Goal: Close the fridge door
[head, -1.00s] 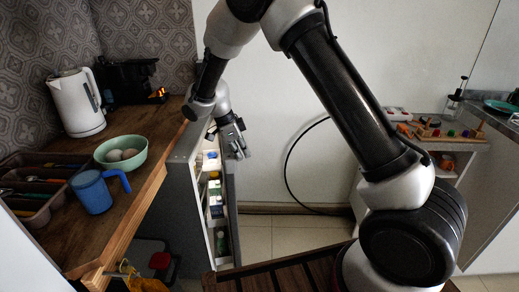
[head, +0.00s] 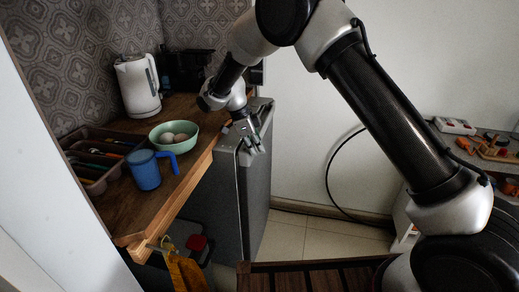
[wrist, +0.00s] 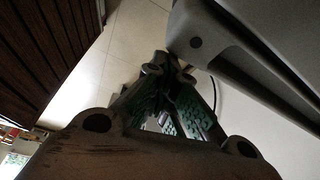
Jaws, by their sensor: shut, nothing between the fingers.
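The small grey fridge (head: 230,200) stands under the end of the wooden counter. Its door (head: 257,190) looks flush against the body or nearly so, and no shelves or bottles inside show. My gripper (head: 256,149) is shut and empty at the top of the door, by its upper edge; I cannot tell whether it touches. In the wrist view the fingers (wrist: 165,62) meet beside a grey panel edge of the fridge (wrist: 235,60).
The counter (head: 190,160) holds a white kettle (head: 138,85), a green bowl of eggs (head: 174,134), a blue mug (head: 145,170) and a cutlery tray (head: 92,180). A black cable (head: 328,175) hangs on the wall. Tiled floor (head: 300,236) lies right of the fridge.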

